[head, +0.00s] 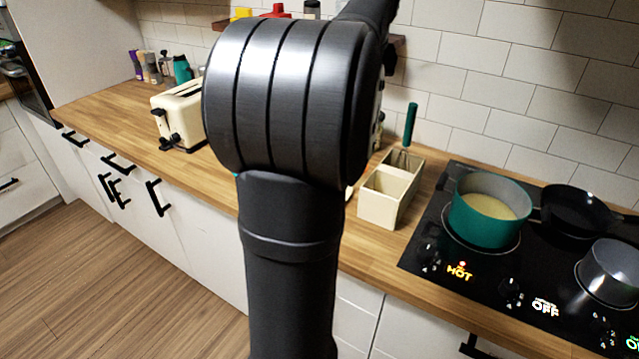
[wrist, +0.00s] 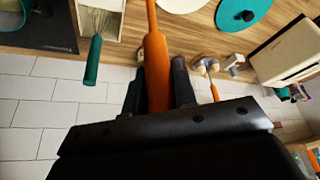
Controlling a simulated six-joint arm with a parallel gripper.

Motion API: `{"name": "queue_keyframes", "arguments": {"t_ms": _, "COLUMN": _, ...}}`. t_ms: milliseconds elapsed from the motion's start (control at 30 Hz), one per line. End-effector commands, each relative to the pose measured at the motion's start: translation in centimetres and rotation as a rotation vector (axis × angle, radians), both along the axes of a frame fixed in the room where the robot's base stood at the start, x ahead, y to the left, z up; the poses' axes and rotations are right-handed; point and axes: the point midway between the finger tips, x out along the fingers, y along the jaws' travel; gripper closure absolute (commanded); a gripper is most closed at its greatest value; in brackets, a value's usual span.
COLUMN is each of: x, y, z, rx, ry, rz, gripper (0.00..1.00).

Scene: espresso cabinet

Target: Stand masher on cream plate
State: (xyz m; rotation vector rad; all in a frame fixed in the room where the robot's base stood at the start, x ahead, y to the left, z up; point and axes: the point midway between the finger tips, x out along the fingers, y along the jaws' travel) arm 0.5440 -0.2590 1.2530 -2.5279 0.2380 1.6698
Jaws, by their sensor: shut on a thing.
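My gripper (wrist: 158,82) is shut on a long orange handle, seen in the wrist view. I take this to be the masher (wrist: 155,50); its head is past the top edge of the picture, so I cannot tell whether it touches anything. A pale round rim at the top of the wrist view looks like the cream plate (wrist: 182,4), just right of the handle and mostly cut off. In the head view my arm hides the gripper, the masher and most of the plate's area.
A cream divided holder (head: 388,198) contains a teal-handled whisk (head: 410,125). A teal disc with a black knob (wrist: 257,12) lies near the plate. A cream toaster (head: 180,115) stands left. The hob, marked HOT, bears a teal pot (head: 483,225) at right. A tiled wall runs behind.

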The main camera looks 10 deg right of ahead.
Motion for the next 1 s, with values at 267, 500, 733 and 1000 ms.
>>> {"name": "queue_keyframes", "arguments": {"t_ms": 267, "x": 2.8, "y": 2.4, "z": -2.4, "rx": 0.002, "ry": 0.004, "rz": -0.001, "gripper": 0.98}}
{"name": "queue_keyframes", "arguments": {"t_ms": 500, "x": 6.7, "y": 5.9, "z": -5.6, "rx": 0.001, "ry": 0.003, "rz": -0.003, "gripper": 0.98}}
{"name": "queue_keyframes", "arguments": {"t_ms": 733, "x": 8.3, "y": 7.4, "z": -6.9, "rx": 0.001, "ry": 0.0, "rz": -0.006, "gripper": 0.98}}
{"name": "queue_keyframes", "arguments": {"t_ms": 1000, "x": 8.3, "y": 7.4, "z": -10.0, "rx": 0.001, "ry": 0.003, "rz": -0.007, "gripper": 0.98}}
